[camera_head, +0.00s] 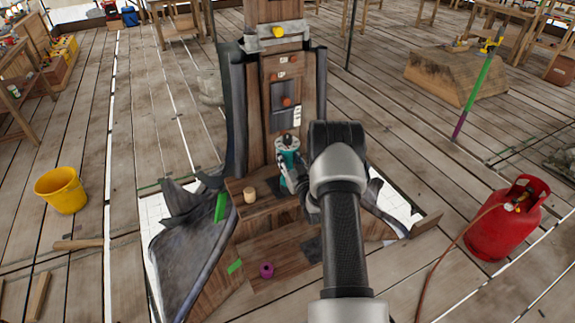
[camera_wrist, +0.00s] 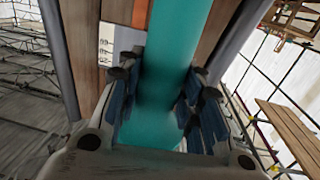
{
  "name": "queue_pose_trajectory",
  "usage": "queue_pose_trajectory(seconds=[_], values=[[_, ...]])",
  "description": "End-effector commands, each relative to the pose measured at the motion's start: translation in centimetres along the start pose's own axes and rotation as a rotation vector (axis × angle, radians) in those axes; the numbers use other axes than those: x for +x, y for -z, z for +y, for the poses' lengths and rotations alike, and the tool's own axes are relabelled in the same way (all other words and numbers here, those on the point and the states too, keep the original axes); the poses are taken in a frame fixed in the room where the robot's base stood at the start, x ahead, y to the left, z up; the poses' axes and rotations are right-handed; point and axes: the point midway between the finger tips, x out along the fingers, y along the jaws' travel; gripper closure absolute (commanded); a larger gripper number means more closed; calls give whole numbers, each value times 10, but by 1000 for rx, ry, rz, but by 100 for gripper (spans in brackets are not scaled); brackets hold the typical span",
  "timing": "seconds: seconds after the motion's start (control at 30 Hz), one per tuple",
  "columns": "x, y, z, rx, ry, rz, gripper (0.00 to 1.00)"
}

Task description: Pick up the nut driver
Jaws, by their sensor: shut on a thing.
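A teal tool with a dark top, which I take for the nut driver (camera_head: 289,160), stands about upright in front of the wooden post of the spire. My gripper (camera_head: 293,180) is shut on it, reaching in from the right. In the wrist view the teal body (camera_wrist: 175,50) runs between the two dark finger pads of my gripper (camera_wrist: 163,85), which press on both its sides. Its lower end is hidden behind the fingers. I cannot tell whether it touches the wooden step below.
The wooden post (camera_head: 255,110) with grey sheeting rises just behind. A small wooden cylinder (camera_head: 250,195), a green piece (camera_head: 220,207) and a purple piece (camera_head: 266,270) lie on the stepped base. A red gas bottle (camera_head: 505,220) stands right, a yellow bucket (camera_head: 62,190) left.

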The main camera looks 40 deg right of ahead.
Motion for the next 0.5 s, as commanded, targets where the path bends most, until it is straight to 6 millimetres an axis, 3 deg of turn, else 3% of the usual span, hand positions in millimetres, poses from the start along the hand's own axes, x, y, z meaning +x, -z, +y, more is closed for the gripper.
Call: queue_pose_trajectory(seconds=[0.17, 0.5], values=[[1, 3, 0, -2, 0, 7, 95], [1, 8, 0, -2, 0, 8, 95]])
